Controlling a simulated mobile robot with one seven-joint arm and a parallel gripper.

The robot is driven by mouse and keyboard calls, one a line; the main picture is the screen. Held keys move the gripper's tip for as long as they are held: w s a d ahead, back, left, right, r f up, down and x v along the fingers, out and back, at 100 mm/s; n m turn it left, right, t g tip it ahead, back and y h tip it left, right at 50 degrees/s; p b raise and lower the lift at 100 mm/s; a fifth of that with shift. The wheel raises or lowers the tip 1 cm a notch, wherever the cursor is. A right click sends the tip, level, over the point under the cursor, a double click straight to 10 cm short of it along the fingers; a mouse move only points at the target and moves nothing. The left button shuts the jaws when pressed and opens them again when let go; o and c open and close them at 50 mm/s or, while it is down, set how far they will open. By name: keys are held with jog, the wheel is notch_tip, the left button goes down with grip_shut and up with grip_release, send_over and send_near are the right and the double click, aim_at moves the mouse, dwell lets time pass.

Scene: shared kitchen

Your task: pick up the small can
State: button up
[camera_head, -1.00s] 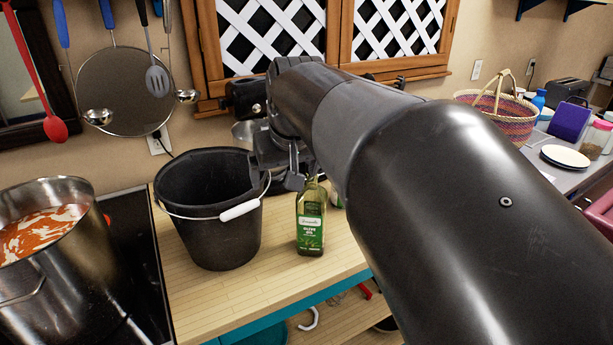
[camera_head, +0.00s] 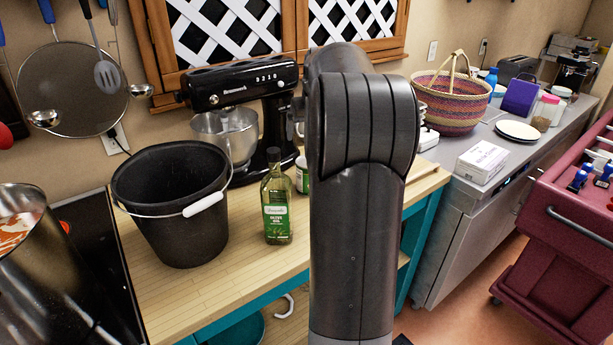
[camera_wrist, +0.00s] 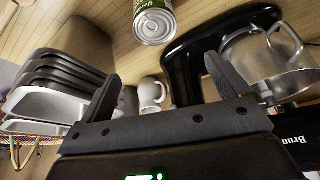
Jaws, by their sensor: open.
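The small can (camera_wrist: 156,22) has a silver end and a green label. It shows at the top of the wrist view, beyond my fingertips and apart from them. In the head view a sliver of the can (camera_head: 302,177) shows on the wooden counter, between the olive oil bottle and my arm; the rest is hidden. My gripper (camera_wrist: 161,72) is open and empty in the wrist view, its two fingers spread wide. In the head view my gripper is hidden behind my arm.
The olive oil bottle (camera_head: 276,205) stands close to the can. A black bucket (camera_head: 176,215) is to its left. A stand mixer (camera_head: 240,85) with a metal bowl (camera_wrist: 270,58) is behind. In the wrist view, a white mug (camera_wrist: 151,93) and stacked trays (camera_wrist: 62,85) are near the fingers.

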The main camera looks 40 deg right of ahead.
notch_tip(320, 180, down, 7)
jog(key=shift+a+r, duration=0.15)
jog(key=shift+r, duration=0.05)
jog(key=x, duration=0.5)
jog(key=shift+w+f, duration=0.1)
jog(key=shift+f, duration=0.05)
jog(key=x, duration=0.5)
jog(key=shift+d+f, duration=0.1)
jog(key=shift+d, duration=0.25)
jog(key=c, duration=1.4)
